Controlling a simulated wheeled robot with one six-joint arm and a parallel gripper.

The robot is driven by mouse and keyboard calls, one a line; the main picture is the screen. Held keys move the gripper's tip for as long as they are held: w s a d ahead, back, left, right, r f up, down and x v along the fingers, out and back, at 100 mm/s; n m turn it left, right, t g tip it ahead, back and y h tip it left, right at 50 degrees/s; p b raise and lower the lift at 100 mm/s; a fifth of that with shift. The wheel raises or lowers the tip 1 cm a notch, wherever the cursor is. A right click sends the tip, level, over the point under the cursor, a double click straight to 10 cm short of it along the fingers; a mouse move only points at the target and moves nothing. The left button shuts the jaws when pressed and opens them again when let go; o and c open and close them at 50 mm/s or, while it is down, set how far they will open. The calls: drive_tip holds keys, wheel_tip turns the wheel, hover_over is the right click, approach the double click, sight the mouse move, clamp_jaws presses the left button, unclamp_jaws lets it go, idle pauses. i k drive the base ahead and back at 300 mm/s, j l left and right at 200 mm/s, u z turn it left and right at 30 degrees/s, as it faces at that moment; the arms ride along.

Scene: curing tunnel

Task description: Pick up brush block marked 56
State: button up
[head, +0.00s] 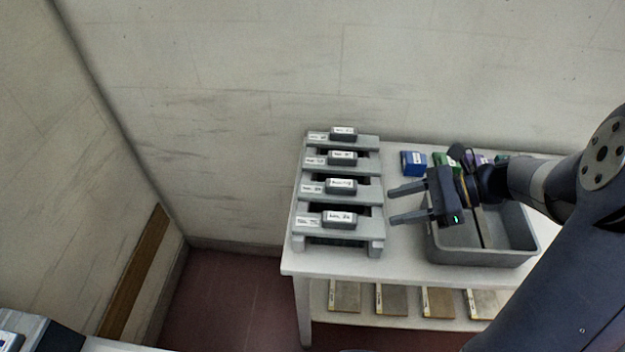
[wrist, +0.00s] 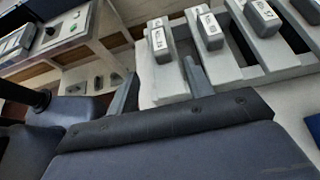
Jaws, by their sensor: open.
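Several dark grey brush blocks with white labels sit on a stepped grey rack (head: 376,225), one per step. They are the back block (head: 344,134), the second (head: 342,159), the third (head: 341,187) and the front block (head: 339,220). In the wrist view, my gripper (wrist: 160,86) faces the rack (wrist: 222,68), and the nearest-left block (wrist: 158,42) is beyond the fingertips.
The rack stands on a white table (head: 400,258). A grey bin (head: 480,257) is below and right of my gripper. Several flat panels (head: 391,299) lie on the lower shelf.

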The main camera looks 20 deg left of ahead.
sight(338, 139)
drive_tip(key=i+l+u, duration=0.2)
drive_tip(key=u, duration=0.2)
drive_tip(key=i+l+u, duration=0.2)
drive_tip(key=u, duration=0.2)
